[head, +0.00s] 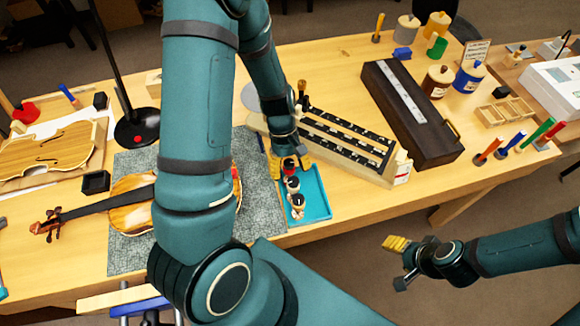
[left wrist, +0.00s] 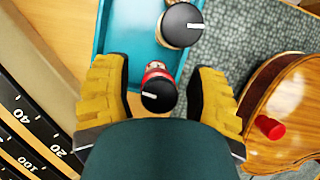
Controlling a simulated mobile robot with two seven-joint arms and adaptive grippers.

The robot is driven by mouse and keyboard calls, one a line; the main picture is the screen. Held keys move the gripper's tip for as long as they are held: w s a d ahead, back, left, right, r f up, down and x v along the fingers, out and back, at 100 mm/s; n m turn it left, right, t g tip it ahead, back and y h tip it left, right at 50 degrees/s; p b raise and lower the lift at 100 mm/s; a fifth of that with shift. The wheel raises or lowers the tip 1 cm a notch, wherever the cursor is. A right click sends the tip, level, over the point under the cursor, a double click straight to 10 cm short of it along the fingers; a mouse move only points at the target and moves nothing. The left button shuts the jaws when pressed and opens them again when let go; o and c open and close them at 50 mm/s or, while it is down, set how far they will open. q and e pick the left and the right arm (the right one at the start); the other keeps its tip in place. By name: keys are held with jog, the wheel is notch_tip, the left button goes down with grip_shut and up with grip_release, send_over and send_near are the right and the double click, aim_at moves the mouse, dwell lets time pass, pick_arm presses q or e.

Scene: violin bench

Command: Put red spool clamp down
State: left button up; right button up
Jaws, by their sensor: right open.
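The red spool clamp (left wrist: 160,72), with a black knob on top, stands between the fingers of my left gripper (left wrist: 158,98). Clear gaps show on both sides, so the gripper is open around it, not touching. In the head view my left gripper (head: 290,160) is low at the far end of the blue tray (head: 319,196), and the red clamp (head: 289,165) shows there, partly hidden. The clamp appears upright at the tray's end; its base is hidden. My right gripper (head: 398,244) is open and empty, off the bench's front edge.
Other spool clamps (head: 293,185) stand in the tray. The violin (head: 130,190) lies on a grey mat (head: 130,250), partly behind my left arm; a red knob (left wrist: 270,127) shows on its body.

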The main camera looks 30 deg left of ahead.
pick_arm(q)
jog(key=shift+r, duration=0.1)
jog(key=shift+w+a+r, duration=0.1)
jog(key=shift+r, duration=0.25)
jog(key=p+v, duration=0.2)
jog(key=v, duration=0.9)
jog(key=shift+r+p, duration=0.2)
jog(key=shift+p, duration=0.1)
